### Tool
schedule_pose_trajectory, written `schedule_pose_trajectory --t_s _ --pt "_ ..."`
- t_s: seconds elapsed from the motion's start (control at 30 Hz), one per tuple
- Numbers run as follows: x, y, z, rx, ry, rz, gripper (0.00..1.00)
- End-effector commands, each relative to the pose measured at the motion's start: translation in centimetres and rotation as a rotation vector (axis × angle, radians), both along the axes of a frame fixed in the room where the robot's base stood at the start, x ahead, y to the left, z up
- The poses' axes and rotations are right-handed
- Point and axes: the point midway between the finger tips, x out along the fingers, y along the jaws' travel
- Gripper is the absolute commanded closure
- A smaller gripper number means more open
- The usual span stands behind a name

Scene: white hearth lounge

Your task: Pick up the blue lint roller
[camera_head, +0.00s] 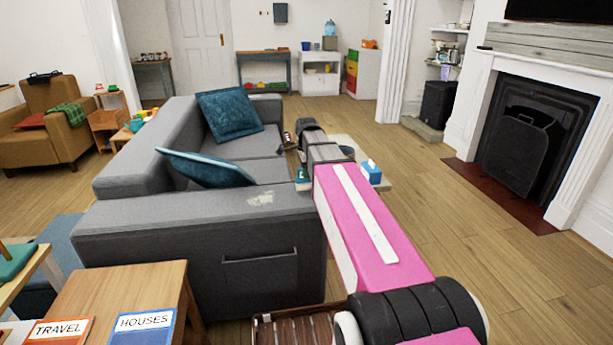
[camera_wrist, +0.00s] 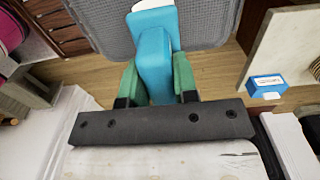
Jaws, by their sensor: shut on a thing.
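The blue lint roller (camera_wrist: 153,55) is between the two green fingers of my gripper (camera_wrist: 155,86) in the wrist view. The fingers are shut on it, one on each side. A paler blue end with a white edge points toward the top of the view, over grey fabric. In the head view my pink arm hides most of the gripper, and a small teal patch shows beside the arm's far end; I cannot tell whether it is the roller or a finger.
A grey sofa (camera_head: 190,235) with teal cushions (camera_head: 228,114) stands left of my arm. A pale table (camera_wrist: 285,45) with a small blue-and-white box (camera_wrist: 267,86) is at right in the wrist view. A wooden table (camera_head: 120,290) with books is front left. Floor toward the fireplace (camera_head: 530,130) is clear.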

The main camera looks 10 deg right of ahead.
Motion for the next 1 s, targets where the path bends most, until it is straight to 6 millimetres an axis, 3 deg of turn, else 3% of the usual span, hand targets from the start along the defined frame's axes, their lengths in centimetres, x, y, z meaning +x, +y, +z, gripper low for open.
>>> schedule_pose_trajectory --t_s 0.13,0.53,0.73,1.0 --pt "0.1 0.0 2.5 0.0 -0.002 0.0 0.98" --pt "-3.9 7.7 7.4 0.0 -0.002 0.003 0.98" --pt "-4.9 9.8 8.8 0.0 -0.001 0.001 0.98" --pt "-5.2 10.5 9.3 0.0 0.0 0.0 0.98"
